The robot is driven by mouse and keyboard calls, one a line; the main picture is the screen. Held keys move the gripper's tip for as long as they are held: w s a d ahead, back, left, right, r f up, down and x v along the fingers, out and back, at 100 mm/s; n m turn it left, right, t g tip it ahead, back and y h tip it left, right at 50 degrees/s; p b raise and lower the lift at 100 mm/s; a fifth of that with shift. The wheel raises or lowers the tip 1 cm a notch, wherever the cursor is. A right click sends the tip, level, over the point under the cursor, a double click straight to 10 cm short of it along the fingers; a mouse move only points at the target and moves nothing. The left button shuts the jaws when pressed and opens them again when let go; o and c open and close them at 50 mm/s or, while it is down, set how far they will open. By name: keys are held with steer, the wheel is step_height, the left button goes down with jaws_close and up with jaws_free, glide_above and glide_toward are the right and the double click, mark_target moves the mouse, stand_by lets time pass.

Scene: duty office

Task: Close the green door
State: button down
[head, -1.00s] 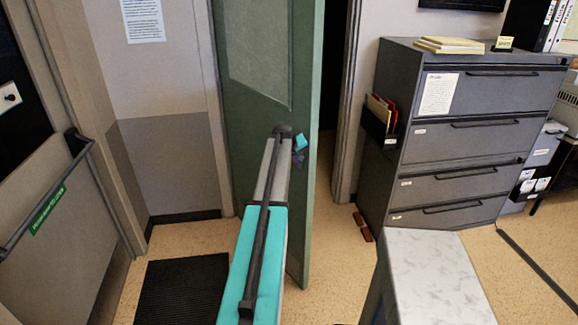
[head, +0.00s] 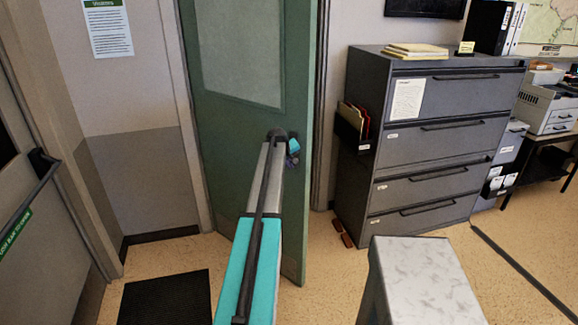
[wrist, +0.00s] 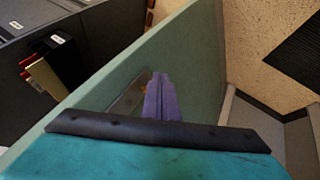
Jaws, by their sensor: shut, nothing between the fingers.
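The green door (head: 225,150) stands ajar in the head view, its free edge on the right and its lower corner out over the floor. It also shows in the wrist view (wrist: 205,65) as a slanting green panel. My gripper (head: 293,160) is in front of the door near its free edge, partly hidden by my arm. In the wrist view my gripper's purple fingers (wrist: 160,98) are shut and empty, close against the door face. I cannot tell if they touch. A grey metal plate (wrist: 128,96) on the door is partly behind the fingers.
A grey filing cabinet (head: 432,150) stands right of the doorway, with a document holder (head: 352,125) on its side. A pale-topped pedestal (head: 425,275) is at the front right. A dark mat (head: 165,298) lies at the left. Another door with a push bar (head: 35,200) is at the far left.

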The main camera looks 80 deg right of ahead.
steer(key=shift+w, duration=0.1)
steer(key=a+f+b+v, duration=0.1)
steer(key=a+b+v, duration=0.1)
steer(key=v, duration=1)
steer(key=shift+f+b, duration=0.3)
steer(key=shift+b, duration=0.25)
steer(key=shift+a, duration=0.15)
